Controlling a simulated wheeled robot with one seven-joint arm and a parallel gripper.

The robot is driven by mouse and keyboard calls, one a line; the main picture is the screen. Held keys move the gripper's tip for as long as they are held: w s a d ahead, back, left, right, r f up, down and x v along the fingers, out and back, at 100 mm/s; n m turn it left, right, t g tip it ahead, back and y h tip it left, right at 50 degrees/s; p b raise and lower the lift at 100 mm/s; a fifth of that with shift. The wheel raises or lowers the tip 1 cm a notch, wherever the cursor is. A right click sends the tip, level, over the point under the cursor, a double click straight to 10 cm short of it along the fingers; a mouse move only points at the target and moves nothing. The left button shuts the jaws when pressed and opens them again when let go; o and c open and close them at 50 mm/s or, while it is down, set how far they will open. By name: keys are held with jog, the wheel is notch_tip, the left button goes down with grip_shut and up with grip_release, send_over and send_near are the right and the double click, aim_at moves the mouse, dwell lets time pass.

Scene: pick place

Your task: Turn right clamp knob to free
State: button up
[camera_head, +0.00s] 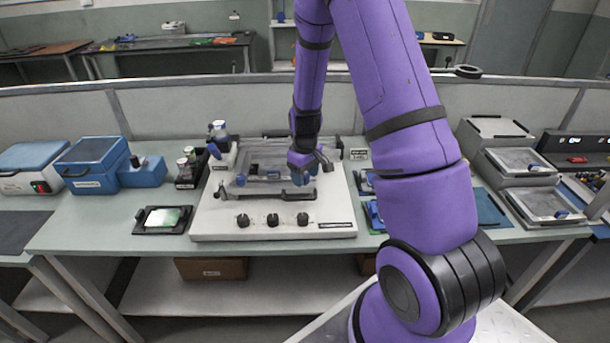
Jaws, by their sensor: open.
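A pale fixture board (215,220) stands on the bench, with a grey tray-like frame and a clear plate in its middle. Three black knobs sit in a row along its front: left knob (242,220), middle knob (272,219) and right knob (303,218). My gripper (311,172) points down over the frame's right end, behind the right front knob. It is open and appears empty. It hides what lies under it, so I cannot tell whether a clamp knob is there or whether it touches.
Left of the board are blue boxes (90,165), a dark rack with bottles (190,168) and a black tray with a pale green pad (163,218). Stacked clear-lidded cases (520,160) stand at the right. My arm hides part of the bench right of the board.

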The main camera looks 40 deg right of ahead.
jog(key=shift+f, duration=0.1)
jog(key=c, duration=0.9)
jog(key=shift+m, duration=0.3)
jog(key=m, duration=0.3)
jog(key=shift+m, duration=0.4)
jog(key=m, duration=0.4)
jog(key=shift+m, duration=0.3)
jog(key=m, duration=0.4)
jog(key=shift+m, duration=2.5)
